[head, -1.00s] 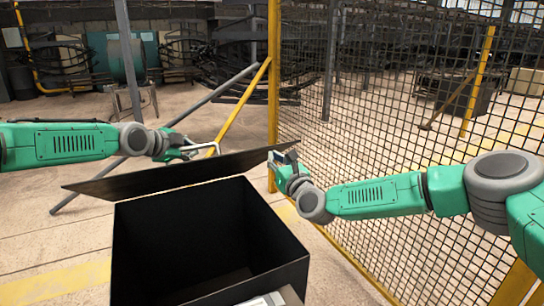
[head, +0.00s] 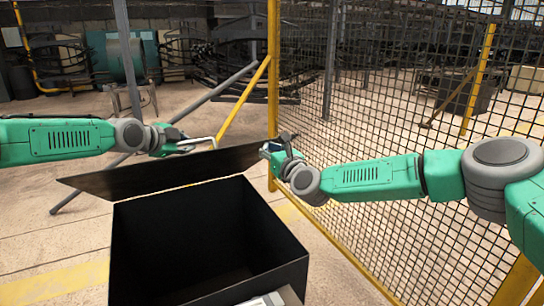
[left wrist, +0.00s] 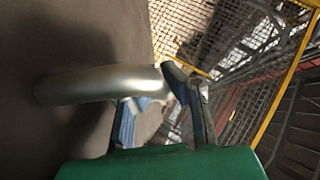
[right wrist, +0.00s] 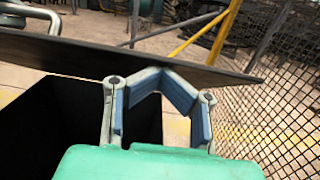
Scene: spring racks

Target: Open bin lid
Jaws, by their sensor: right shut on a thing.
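The black bin (head: 210,235) stands open at the centre of the head view, its dark inside visible. Its black lid (head: 165,172) is raised and tilted along the far side. The lid's silver bar handle (left wrist: 100,84) crosses the left wrist view. My left gripper (head: 185,142) is at this handle behind the lid, with its fingers apart. My right gripper (head: 272,148) is at the lid's right end, shut on the lid. In the right wrist view the lid (right wrist: 120,60) spans behind the fingers; their exact contact is hard to see.
A wire mesh fence (head: 400,140) with yellow posts (head: 273,70) runs close on the right, behind my right arm. A grey diagonal brace (head: 215,92) stands behind the lid. A grey object (head: 265,301) sits at the bin's near edge. Open floor (head: 45,225) lies left.

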